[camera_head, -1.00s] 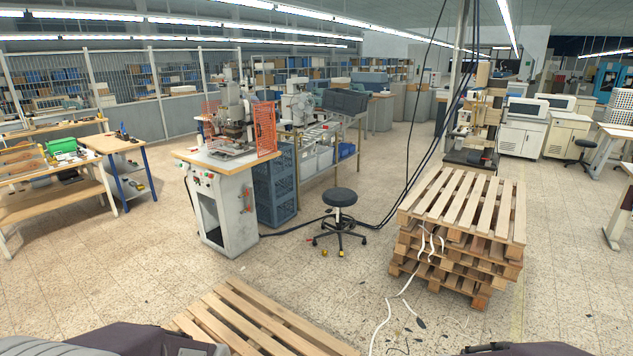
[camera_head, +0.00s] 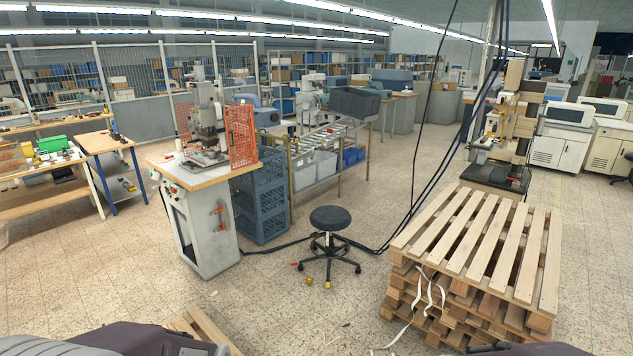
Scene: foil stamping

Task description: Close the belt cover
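I cannot make out a belt cover for certain in the head view. A foil stamping machine (camera_head: 207,122) with orange mesh guards stands on a grey cabinet with a wooden top at left centre. Another machine (camera_head: 500,130) on a dark base stands behind the pallets at right. Dark parts of my own arms show at the bottom edge. Neither gripper is in view.
A stack of wooden pallets (camera_head: 475,250) blocks the right foreground. A black stool (camera_head: 330,220) stands in the middle, with cables on the floor behind it. Blue crates (camera_head: 260,195) stand beside the cabinet. Part of another pallet (camera_head: 203,330) lies at the bottom. The left floor is open.

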